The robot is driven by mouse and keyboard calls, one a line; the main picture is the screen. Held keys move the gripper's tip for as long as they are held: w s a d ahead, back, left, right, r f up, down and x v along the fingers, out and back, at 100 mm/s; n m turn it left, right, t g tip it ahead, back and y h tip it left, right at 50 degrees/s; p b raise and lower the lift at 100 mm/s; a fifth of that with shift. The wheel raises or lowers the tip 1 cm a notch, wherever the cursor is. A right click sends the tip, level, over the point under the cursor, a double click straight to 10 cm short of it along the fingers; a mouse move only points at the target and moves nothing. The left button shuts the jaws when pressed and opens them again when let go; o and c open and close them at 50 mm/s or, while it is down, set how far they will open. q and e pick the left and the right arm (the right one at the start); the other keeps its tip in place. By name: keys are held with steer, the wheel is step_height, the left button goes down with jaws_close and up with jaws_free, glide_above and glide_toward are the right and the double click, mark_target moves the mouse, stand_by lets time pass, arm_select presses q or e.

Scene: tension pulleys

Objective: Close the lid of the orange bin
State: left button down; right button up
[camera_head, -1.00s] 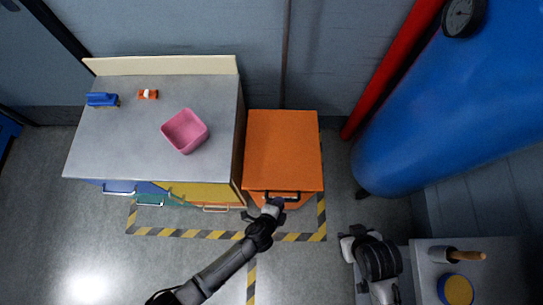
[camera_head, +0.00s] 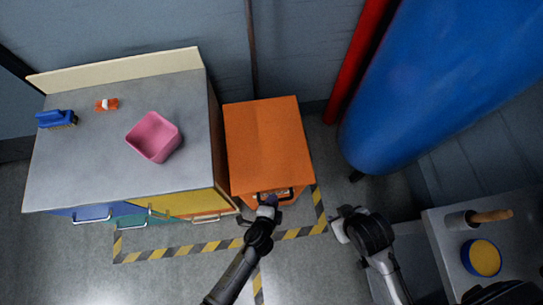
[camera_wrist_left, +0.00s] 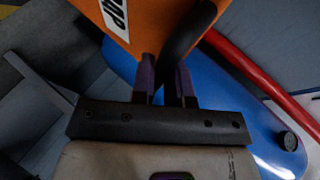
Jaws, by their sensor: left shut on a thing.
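The orange bin (camera_head: 262,135) stands on the floor in the middle of the head view, right of the cabinet. Its flat orange lid covers the top; I cannot tell whether a gap remains under the lid's front edge. A black handle (camera_head: 287,194) is at the front. My left gripper (camera_head: 267,203) is at this handle. In the left wrist view its purple fingertips (camera_wrist_left: 165,80) are shut on the black handle bar (camera_wrist_left: 185,40), with the bin's orange face and white label (camera_wrist_left: 114,18) behind. My right gripper (camera_head: 342,228) is right of the bin, away from it; its fingers are unclear.
A grey-topped cabinet (camera_head: 90,160) with coloured drawers stands left, bearing a pink container (camera_head: 154,137) and a blue brush (camera_head: 56,118). A blue tank (camera_head: 430,80) and red pipe (camera_head: 357,60) are at right. A side table (camera_head: 440,240) is lower right.

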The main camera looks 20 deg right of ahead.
arm_select(q)
steer(key=shift+s+a+f, duration=0.25)
steer(key=shift+s+f, duration=0.05)
steer(key=shift+f, duration=0.2)
steer(key=shift+s+a+f, duration=0.25)
steer(key=shift+s+f, duration=0.05)
steer(key=shift+f, duration=0.2)
steer(key=c, duration=1.5)
jaws_free()
steer(key=shift+o, duration=1.3)
steer(key=shift+s+d, duration=0.1)
steer(key=shift+d, duration=0.1)
steer(key=shift+o, duration=0.6)
steer(key=shift+r, duration=0.1)
steer(key=shift+r, duration=0.1)
steer(key=r+p+v, duration=0.1)
steer(key=p+v, duration=0.3)
steer(key=v, duration=0.9)
steer(key=shift+p, duration=0.35)
steer(key=shift+d+r, duration=0.1)
